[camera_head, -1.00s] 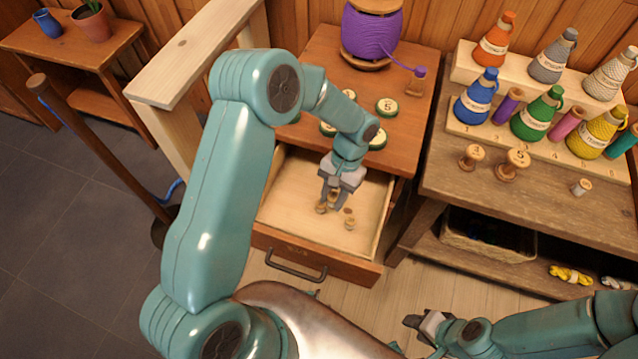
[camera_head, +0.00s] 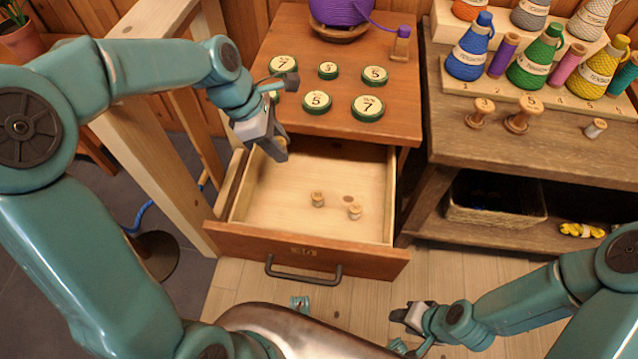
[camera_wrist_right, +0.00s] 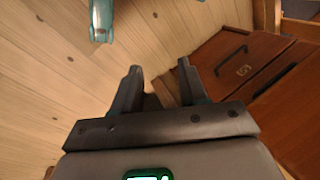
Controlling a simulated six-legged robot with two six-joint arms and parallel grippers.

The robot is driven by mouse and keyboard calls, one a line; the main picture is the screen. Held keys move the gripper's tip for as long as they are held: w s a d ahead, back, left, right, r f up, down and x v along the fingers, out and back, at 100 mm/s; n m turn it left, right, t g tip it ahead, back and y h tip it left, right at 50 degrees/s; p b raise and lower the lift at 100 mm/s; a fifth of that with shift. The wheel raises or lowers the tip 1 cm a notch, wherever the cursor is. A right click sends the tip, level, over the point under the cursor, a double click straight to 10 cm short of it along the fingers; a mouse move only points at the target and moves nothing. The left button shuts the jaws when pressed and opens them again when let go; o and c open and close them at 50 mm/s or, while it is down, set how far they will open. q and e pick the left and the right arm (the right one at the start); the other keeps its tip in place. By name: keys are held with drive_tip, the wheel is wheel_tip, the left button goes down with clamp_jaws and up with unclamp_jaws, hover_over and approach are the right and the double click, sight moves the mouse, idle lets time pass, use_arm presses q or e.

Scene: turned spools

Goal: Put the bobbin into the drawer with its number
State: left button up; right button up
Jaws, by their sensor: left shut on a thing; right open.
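My left gripper (camera_head: 277,150) is at the back left of the open drawer (camera_head: 303,251), above its inside. It is shut on a small wooden bobbin (camera_head: 282,143), mostly hidden by the jaws; its number cannot be read. The dark mark on the drawer front is too small to read surely. My right gripper (camera_head: 403,315) is open and empty over the floor; its spread fingers show in the right wrist view (camera_wrist_right: 160,80).
Several green-rimmed numbered discs (camera_head: 317,102) lie on the cabinet top (camera_head: 400,70) by a purple spool (camera_head: 340,10). The right bench (camera_head: 560,150) bears two numbered wooden spools (camera_head: 523,114), a small spool (camera_head: 595,128) and coloured cones. A wooden post frame (camera_head: 165,150) stands left.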

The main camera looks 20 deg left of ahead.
sight(293, 202)
use_arm(q)
drive_tip(key=shift+f, duration=0.45)
wheel_tip(293, 202, down, 19)
drive_tip(key=b, duration=0.5)
drive_tip(key=shift+r, duration=0.1)
drive_tip(key=shift+b, duration=0.3)
drive_tip(key=shift+f, duration=0.2)
drive_tip(key=o, duration=1)
drive_tip(key=p+v, duration=0.3)
drive_tip(key=v, duration=0.9)
drive_tip(key=shift+r, duration=0.2)
